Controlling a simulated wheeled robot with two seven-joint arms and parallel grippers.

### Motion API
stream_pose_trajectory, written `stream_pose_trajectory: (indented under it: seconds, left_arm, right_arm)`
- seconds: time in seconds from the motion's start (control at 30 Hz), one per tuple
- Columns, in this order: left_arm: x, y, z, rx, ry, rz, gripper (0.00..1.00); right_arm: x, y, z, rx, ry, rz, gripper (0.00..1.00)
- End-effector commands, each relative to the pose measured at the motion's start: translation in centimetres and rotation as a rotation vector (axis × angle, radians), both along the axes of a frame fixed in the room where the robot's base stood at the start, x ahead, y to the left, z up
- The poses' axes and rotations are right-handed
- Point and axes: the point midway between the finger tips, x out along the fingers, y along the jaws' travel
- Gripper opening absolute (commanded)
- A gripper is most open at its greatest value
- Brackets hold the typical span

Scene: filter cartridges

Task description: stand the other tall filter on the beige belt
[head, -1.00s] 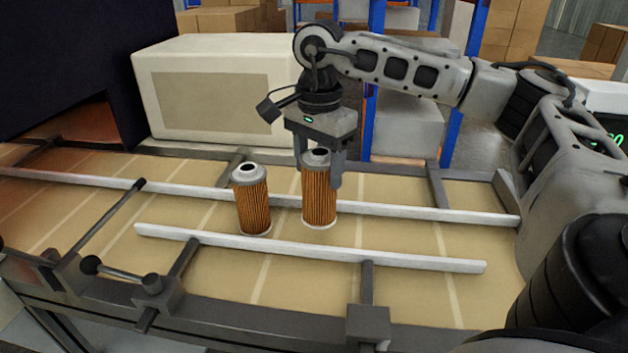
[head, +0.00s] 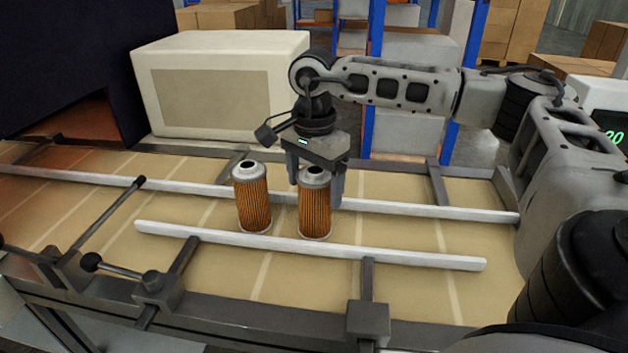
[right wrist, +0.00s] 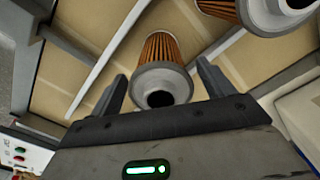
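Two tall filters with orange-brown pleats and pale end caps stand upright side by side on the beige belt (head: 420,235), between the two white rails. The left filter (head: 253,205) is free of any gripper. The right filter (head: 314,210) stands a short gap to its right, just under and in front of my right gripper (head: 316,185). In the right wrist view this filter (right wrist: 162,65) lies between the fingertips of my right gripper (right wrist: 160,88), with a gap visible on each side, so the gripper is open. The other filter (right wrist: 250,10) shows at the top there. My left gripper is out of view.
A near white rail (head: 310,248) and a far white rail (head: 420,211) run along the belt. A cream box-shaped machine (head: 225,90) stands behind. A dark tunnel housing (head: 60,75) is at the left. The belt right of the filters is clear.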

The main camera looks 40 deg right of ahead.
Motion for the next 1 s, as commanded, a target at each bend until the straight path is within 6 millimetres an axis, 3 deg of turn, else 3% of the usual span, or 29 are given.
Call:
stream_pose_trajectory:
  seconds: [0.27, 0.7, 1.0]
  left_arm:
    - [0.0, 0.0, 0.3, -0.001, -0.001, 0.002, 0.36]
    - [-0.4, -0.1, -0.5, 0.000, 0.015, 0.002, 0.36]
    - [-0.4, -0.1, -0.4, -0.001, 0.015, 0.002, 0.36]
  right_arm:
    - [0.1, 0.0, 1.0, 0.001, -0.002, -0.001, 0.81]
    - [0.1, 0.1, 9.8, 0.002, -0.003, 0.001, 0.81]
    - [0.1, 0.0, 12.3, 0.001, 0.000, 0.001, 0.81]
